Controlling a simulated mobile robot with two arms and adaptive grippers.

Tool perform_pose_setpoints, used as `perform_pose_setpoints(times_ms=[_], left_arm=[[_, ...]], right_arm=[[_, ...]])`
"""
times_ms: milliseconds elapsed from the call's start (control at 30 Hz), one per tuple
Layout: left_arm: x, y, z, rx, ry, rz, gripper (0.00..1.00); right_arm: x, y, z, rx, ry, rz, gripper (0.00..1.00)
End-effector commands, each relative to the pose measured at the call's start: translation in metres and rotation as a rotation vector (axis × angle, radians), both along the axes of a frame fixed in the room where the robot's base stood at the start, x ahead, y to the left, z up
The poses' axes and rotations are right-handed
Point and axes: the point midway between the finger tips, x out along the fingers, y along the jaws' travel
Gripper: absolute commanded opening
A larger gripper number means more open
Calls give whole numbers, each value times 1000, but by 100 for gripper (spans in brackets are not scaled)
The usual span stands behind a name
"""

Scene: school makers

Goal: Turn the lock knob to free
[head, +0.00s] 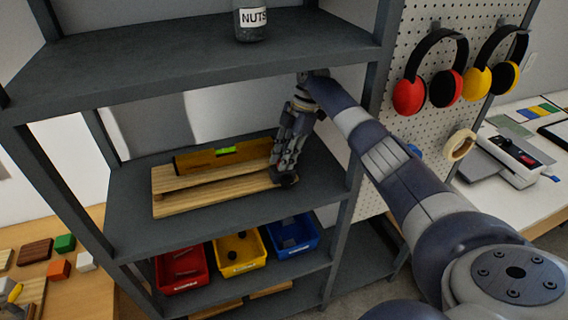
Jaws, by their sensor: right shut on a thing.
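A wooden fixture (190,205) of pale planks lies on the middle shelf, with an orange-yellow bar (190,161) carrying a green vial along its back. A small black knob (291,181) shows at the fixture's right end. My right gripper (284,172) reaches down from the upper right, with its fingers closed at the knob, which they partly hide. I cannot make out which way the knob is turned. My left gripper is not in view.
The upper shelf (150,60) with a NUTS jar (250,22) hangs above my gripper. Red (181,270), yellow (238,254) and blue (291,238) bins stand on the shelf below. A pegboard (400,135) with ear defenders (410,97) is to the right.

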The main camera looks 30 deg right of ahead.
Motion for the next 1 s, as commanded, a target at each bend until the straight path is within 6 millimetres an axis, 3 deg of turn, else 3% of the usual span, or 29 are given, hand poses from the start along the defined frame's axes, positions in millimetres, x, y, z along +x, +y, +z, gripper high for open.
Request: perform_pose_setpoints(times_ms=[300,867,900,967,1000], left_arm=[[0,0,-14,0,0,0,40],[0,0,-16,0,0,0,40],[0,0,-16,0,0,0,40],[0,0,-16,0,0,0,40],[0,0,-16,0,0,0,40]], right_arm=[[1,-1,-1,-2,-2,123,0],[1,-1,0,-4,-2,146,0],[1,-1,0,-4,-2,146,33],[1,-1,0,-4,-2,146,43],[1,-1,0,-3,-2,146,43]])
